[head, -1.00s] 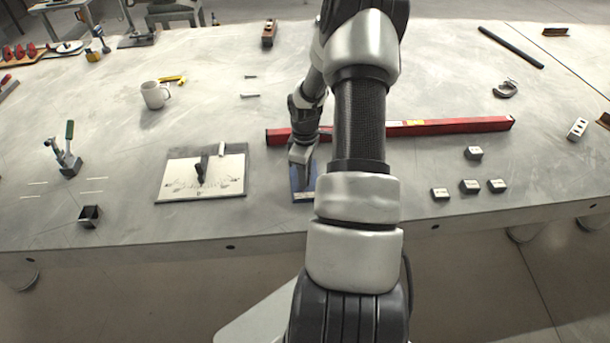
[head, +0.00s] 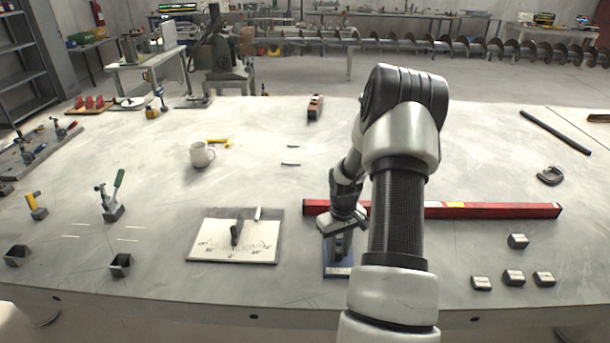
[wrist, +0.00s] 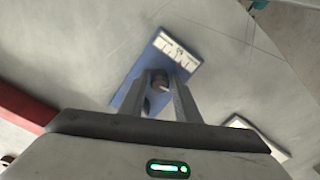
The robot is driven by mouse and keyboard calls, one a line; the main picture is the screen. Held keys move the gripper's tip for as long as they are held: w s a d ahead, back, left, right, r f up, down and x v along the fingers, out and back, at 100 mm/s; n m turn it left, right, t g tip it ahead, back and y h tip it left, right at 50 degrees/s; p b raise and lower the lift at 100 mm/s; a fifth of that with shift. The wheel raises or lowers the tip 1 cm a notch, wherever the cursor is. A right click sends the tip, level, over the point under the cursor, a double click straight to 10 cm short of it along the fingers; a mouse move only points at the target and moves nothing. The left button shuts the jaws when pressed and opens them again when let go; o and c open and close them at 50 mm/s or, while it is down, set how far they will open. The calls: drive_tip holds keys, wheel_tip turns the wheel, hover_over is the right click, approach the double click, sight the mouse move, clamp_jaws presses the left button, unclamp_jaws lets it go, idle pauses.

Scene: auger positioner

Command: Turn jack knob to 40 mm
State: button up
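The jack stands on a blue base plate (head: 338,271) with a white marked scale strip near the front of the table. In the wrist view, the blue plate (wrist: 133,88) lies at a slant and its scale strip (wrist: 177,50) is too blurred to read. My gripper (head: 338,240) points down over the jack, its palm turned across the plate. In the wrist view, my gripper (wrist: 161,82) has its two fingers a small gap apart, with the round grey jack knob (wrist: 159,84) between their tips. The fingers appear closed on it. The palm and fingers hide much of the jack.
A red level (head: 490,210) lies behind the jack and to the right. A board with a dark pointer (head: 210,252) lies to the left. Several small metal blocks (head: 513,277) sit at right. A mug (head: 201,154) stands farther back.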

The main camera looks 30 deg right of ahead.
sight(338, 250)
drive_tip(key=m, duration=0.3)
drive_tip(key=m+p, duration=0.1)
drive_tip(key=m, duration=0.3)
drive_tip(key=shift+r+m, duration=0.1)
drive_tip(key=shift+m, duration=0.3)
drive_tip(key=m+p, duration=0.1)
drive_tip(key=m, duration=0.3)
drive_tip(key=shift+d, duration=0.1)
drive_tip(key=m+p, duration=0.1)
drive_tip(key=m, duration=0.3)
wheel_tip(338, 250, up, 18)
drive_tip(key=a+r+n+t+h, duration=0.1)
drive_tip(key=a+r+n, duration=0.4)
drive_tip(key=a+r, duration=0.6)
wheel_tip(338, 250, up, 2)
drive_tip(key=shift+w+a+r+n+t+p, duration=0.25)
drive_tip(key=shift+t+p, duration=0.2)
drive_tip(key=shift+t, duration=0.25)
drive_tip(key=shift+f, duration=0.15)
